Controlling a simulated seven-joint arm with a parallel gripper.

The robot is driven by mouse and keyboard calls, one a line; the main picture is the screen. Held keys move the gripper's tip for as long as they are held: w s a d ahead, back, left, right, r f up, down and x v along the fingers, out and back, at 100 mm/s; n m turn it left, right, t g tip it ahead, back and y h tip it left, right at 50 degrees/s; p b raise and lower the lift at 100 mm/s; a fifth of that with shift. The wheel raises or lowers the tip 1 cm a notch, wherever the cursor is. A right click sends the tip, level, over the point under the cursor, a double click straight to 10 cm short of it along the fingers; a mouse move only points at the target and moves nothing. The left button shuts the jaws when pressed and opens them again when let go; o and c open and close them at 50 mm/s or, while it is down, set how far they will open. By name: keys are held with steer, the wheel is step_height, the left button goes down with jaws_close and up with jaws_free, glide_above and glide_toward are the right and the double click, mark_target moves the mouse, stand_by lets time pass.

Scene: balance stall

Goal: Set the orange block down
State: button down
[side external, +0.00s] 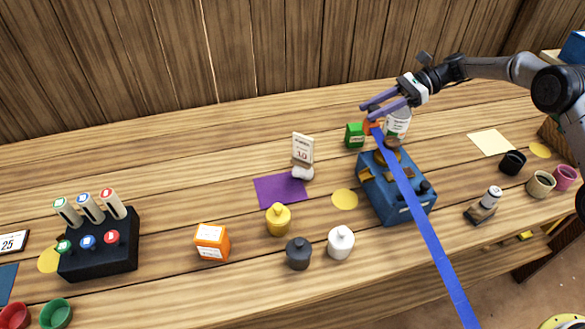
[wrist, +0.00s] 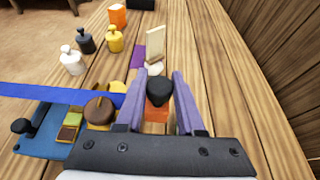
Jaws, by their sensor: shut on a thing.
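My gripper (side external: 384,107) is at the back of the table, just beyond the blue balance box. Its two purple fingers are shut on the orange block (wrist: 157,113), which shows between them in the wrist view; a dark rounded shape hides part of it there. In the side view the orange block (side external: 369,127) shows just below the fingertips, partly covered. I cannot tell whether it touches the table. A green block (side external: 354,135) stands just left of it. The blue balance box (side external: 398,208) carries brown and yellow round pieces on top.
A long blue strip (side external: 428,235) crosses over the box toward the front edge. A white jar (side external: 397,125) stands close behind the box. A card stand (side external: 302,149), purple mat (side external: 281,190) and several knobbed weights lie to the left. Bare table shows behind the green block.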

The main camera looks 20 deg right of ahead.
steer(key=a+m+t+h, duration=0.1)
steer(key=a+m+t, duration=0.35)
steer(key=a, duration=0.35)
steer(key=s+a+r, duration=0.3)
steer(key=s+a, duration=1.1)
steer(key=s, duration=0.2)
steer(key=shift+t, duration=0.25)
steer(key=shift+w+a+f, duration=1.35)
steer(key=shift+w+f, duration=0.45)
steer(key=shift+f, duration=0.3)
steer(key=shift+w+a+f, duration=1.35)
steer(key=shift+w+f, duration=0.5)
steer(key=shift+f, duration=0.25)
steer(key=shift+w+a+f, duration=1.35)
steer(key=shift+w+f, duration=0.45)
steer(key=shift+f, duration=0.3)
steer(key=shift+f, duration=0.1)
